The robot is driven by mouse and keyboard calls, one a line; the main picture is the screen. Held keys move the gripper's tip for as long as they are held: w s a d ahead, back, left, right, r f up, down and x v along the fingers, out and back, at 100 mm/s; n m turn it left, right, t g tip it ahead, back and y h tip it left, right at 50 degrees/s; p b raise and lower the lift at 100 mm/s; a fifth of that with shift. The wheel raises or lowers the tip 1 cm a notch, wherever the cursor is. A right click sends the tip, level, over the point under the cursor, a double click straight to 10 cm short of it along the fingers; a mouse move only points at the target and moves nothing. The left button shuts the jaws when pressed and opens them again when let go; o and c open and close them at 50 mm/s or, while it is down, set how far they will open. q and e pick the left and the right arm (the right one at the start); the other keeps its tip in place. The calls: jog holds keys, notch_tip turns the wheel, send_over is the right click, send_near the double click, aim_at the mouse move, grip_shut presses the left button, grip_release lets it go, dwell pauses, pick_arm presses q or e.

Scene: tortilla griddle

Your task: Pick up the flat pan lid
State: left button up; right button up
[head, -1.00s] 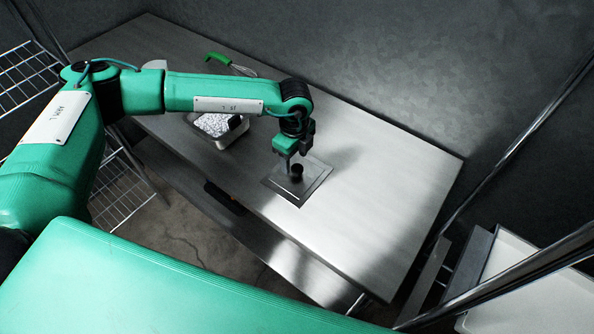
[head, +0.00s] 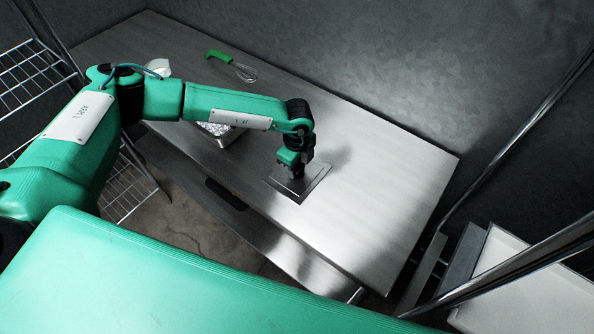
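The flat pan lid (head: 314,183) is a square, dark metal plate lying on the steel table. My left gripper (head: 295,175) is directly over the middle of the lid, pointing down. Its fingers are low, at the lid's dark knob, and the knob is now hidden behind them. I cannot tell whether the fingers are open around the knob or shut on it. The lid looks flat on the table. My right gripper is not in view.
A metal pan with pale contents (head: 222,129) stands left of the lid, partly hidden by my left arm. A green-handled whisk (head: 233,64) lies farther back. The table (head: 370,190) is clear to the right of the lid. A wire rack (head: 30,85) stands at left.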

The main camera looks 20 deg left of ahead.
pick_arm(q)
jog(key=shift+c, duration=0.6)
jog(key=shift+r, duration=0.1)
